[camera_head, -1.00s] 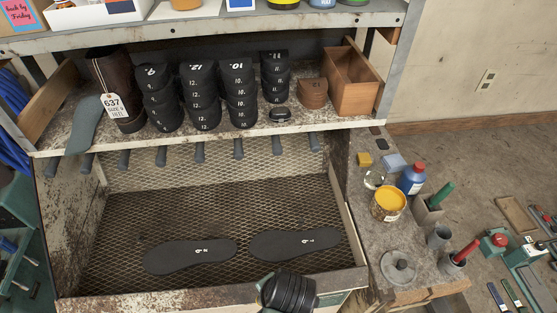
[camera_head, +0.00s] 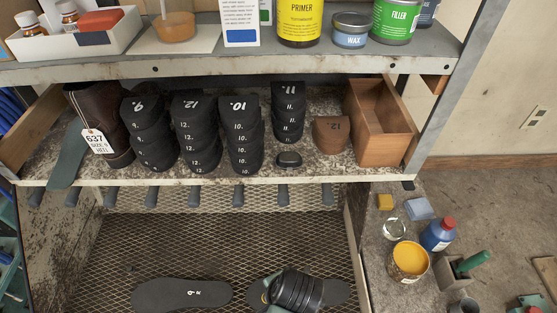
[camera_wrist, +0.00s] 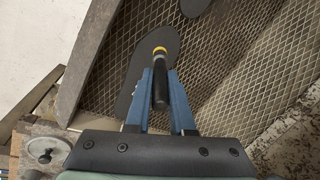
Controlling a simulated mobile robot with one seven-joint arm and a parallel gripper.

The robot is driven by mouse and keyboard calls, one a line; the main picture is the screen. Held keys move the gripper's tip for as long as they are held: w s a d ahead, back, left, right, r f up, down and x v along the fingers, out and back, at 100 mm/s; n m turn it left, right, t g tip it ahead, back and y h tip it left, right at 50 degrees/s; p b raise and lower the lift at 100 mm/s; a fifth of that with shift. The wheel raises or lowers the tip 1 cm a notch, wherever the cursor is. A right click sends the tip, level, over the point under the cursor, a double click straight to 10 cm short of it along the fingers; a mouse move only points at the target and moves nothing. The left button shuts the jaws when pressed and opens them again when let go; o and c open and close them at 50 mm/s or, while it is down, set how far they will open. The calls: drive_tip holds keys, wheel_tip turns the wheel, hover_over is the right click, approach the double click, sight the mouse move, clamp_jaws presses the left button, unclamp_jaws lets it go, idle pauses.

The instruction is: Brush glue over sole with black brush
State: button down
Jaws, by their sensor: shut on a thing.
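Two black soles lie flat on the mesh tray (camera_head: 230,240): the left sole (camera_head: 185,294) and the right sole (camera_head: 335,291), which is partly hidden by my arm. In the wrist view, the blue fingers of my gripper (camera_wrist: 165,92) are shut on the black brush (camera_wrist: 160,88), its handle between them. The brush's yellow band (camera_wrist: 160,50) shows over one sole (camera_wrist: 128,96). I cannot tell whether the bristles touch it. The other sole (camera_wrist: 195,5) is at the top edge. An open can of yellow-orange stuff (camera_head: 410,262) stands on the right-hand ledge.
The shelf (camera_head: 150,178) above the tray holds stacked black heels (camera_head: 240,140), a boot (camera_head: 100,125) and a wooden box (camera_head: 382,125). A row of dark pegs (camera_head: 237,195) hangs below it. A blue bottle (camera_head: 438,235) and green-handled tool (camera_head: 470,262) stand near the can.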

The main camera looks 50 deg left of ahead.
drive_tip(key=shift+s+d+f+b, duration=0.1)
drive_tip(key=shift+s+f+b, duration=0.15)
drive_tip(key=shift+f+b, duration=0.15)
drive_tip(key=a+f+b, duration=0.4)
drive_tip(key=a, duration=0.2)
drive_tip(key=shift+w+a, duration=0.3)
drive_tip(key=shift+a, duration=0.1)
drive_tip(key=shift+f, duration=0.1)
